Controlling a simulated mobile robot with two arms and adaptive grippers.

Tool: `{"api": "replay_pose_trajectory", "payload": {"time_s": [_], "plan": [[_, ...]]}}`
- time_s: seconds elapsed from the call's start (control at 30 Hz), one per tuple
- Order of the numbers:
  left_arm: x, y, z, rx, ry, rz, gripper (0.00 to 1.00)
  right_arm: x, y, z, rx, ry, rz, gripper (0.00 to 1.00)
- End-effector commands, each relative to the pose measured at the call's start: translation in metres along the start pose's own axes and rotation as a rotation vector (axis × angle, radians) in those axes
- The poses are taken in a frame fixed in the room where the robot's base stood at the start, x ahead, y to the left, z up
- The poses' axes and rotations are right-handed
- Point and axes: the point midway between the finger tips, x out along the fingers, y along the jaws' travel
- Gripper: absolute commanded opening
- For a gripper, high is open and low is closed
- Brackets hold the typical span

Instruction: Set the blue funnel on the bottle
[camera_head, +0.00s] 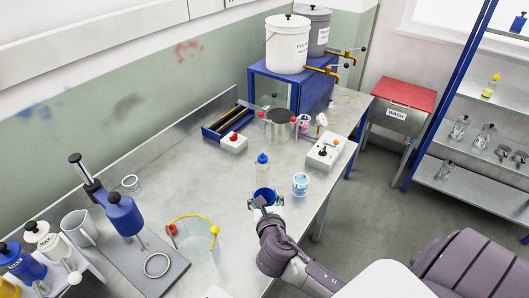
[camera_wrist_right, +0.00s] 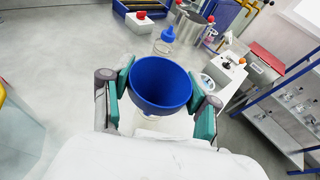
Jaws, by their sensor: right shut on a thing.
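The blue funnel (camera_wrist_right: 160,86) is between the green pads of my right gripper (camera_wrist_right: 158,100), its wide mouth facing the wrist camera. In the head view the funnel (camera_head: 264,195) and my right gripper (camera_head: 263,202) are over the right part of the bench. A pale, clear shape shows just below the funnel, mostly hidden; I cannot tell whether it is the spout or a vessel. A clear bottle with a blue cap (camera_head: 262,164) stands just behind the funnel, apart from it; it also shows in the wrist view (camera_wrist_right: 166,40). My left gripper is out of view.
A blue-and-white jar (camera_head: 300,185) stands right of the funnel. Behind are a white switch box (camera_head: 325,151), a steel pot (camera_head: 281,126) and a red-button box (camera_head: 233,143). Bench between is clear.

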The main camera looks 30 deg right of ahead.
Motion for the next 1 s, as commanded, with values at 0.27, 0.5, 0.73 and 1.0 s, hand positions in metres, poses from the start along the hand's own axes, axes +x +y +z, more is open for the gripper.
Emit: {"api": "replay_pose_trajectory", "payload": {"time_s": [0.27,0.5,0.73,1.0], "plan": [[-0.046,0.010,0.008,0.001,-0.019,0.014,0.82,0.026,-0.011,0.049,0.057,0.008,-0.116,0.36],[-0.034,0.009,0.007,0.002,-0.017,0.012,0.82,0.032,-0.012,0.040,0.062,0.008,-0.124,0.36],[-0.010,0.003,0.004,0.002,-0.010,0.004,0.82,0.037,-0.011,0.020,0.061,0.008,-0.123,0.36],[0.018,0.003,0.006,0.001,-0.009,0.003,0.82,0.044,-0.011,-0.003,0.061,0.008,-0.122,0.36]]}}
